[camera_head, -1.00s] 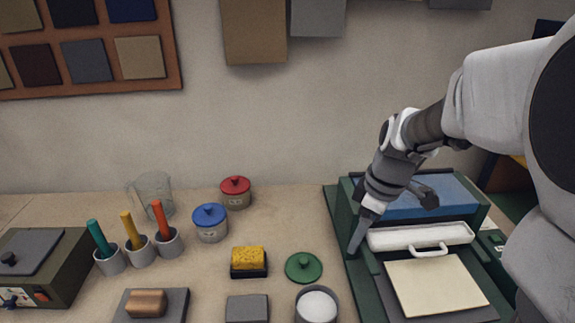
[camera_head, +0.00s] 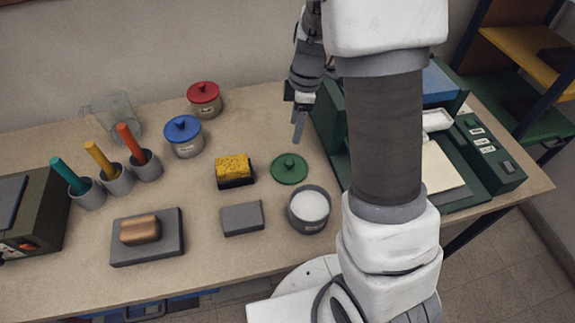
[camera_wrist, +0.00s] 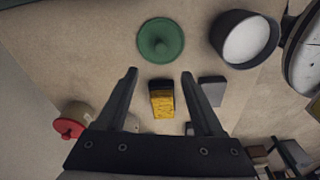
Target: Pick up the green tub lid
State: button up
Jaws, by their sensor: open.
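In the wrist view the green lid (camera_wrist: 160,40) is beyond the fingertips, near the top centre. My gripper (camera_head: 298,122) is above the bench, behind and slightly right of the lid, pointing down. In the wrist view my gripper (camera_wrist: 159,75) shows two spread fingers with nothing held between them. The lid is in full view and apart from the fingers.
An open tub of white stuff (camera_head: 309,208) stands close right of the lid. A yellow sponge (camera_head: 234,168) is left of it, and a grey block (camera_head: 242,218) in front. Blue-lidded (camera_head: 184,135) and red-lidded (camera_head: 204,98) tubs stand behind left. A green press (camera_head: 331,130) is at right.

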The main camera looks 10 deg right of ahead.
send_over(290, 162)
jog(key=f, duration=0.8)
jog(key=shift+d, duration=0.25)
jog(key=shift+a+f, duration=0.2)
jog(key=shift+f, duration=2.35)
grip_shut()
